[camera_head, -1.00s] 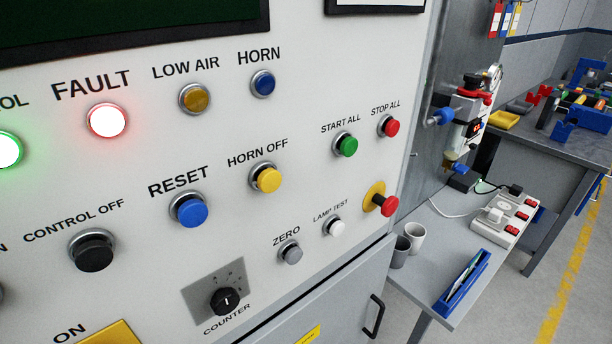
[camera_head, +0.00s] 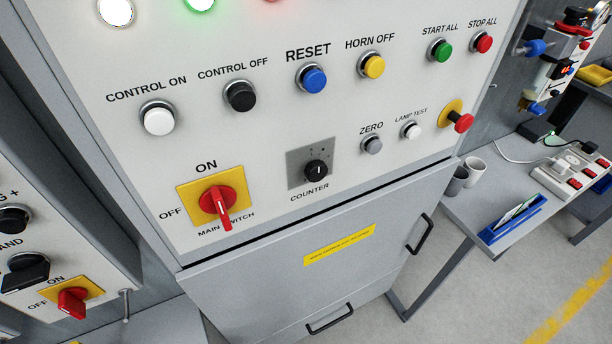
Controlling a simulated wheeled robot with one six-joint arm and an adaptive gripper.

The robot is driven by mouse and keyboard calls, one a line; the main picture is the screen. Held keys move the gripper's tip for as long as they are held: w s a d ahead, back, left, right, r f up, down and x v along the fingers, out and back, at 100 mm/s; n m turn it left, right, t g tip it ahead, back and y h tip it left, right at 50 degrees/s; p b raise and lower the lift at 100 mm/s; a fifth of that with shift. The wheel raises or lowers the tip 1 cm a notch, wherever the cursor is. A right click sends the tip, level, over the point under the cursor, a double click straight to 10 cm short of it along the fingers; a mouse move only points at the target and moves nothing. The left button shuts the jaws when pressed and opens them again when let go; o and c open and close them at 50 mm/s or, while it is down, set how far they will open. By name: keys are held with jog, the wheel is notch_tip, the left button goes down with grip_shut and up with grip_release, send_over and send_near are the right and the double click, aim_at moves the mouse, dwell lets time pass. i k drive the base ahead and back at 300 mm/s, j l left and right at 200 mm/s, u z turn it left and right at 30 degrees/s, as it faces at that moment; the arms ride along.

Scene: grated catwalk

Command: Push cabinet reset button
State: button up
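The blue reset button (camera_head: 313,79) sits in a metal ring on the light grey cabinet panel (camera_head: 265,119), under the label RESET. The black CONTROL OFF button (camera_head: 240,96) is to its left and the yellow HORN OFF button (camera_head: 373,66) to its right. A red light, mostly cut off at the top edge, glows above; a green light (camera_head: 199,3) glows beside it. My gripper is not in view, and nothing covers the reset button.
Below are the red main switch (camera_head: 217,202) and black counter knob (camera_head: 315,170). A red button on yellow (camera_head: 462,122) sticks out at the panel's right. A side table (camera_head: 490,205) holds cups, a blue tray and a power strip. Another switch box (camera_head: 60,250) stands at left.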

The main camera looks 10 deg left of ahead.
aim_at(315, 80)
jog(key=k+j+u, duration=0.1)
jog(key=k+j, duration=0.25)
jog(key=k, duration=0.15)
jog(key=k+j, duration=0.35)
jog(key=k, duration=0.15)
jog(key=u, duration=0.05)
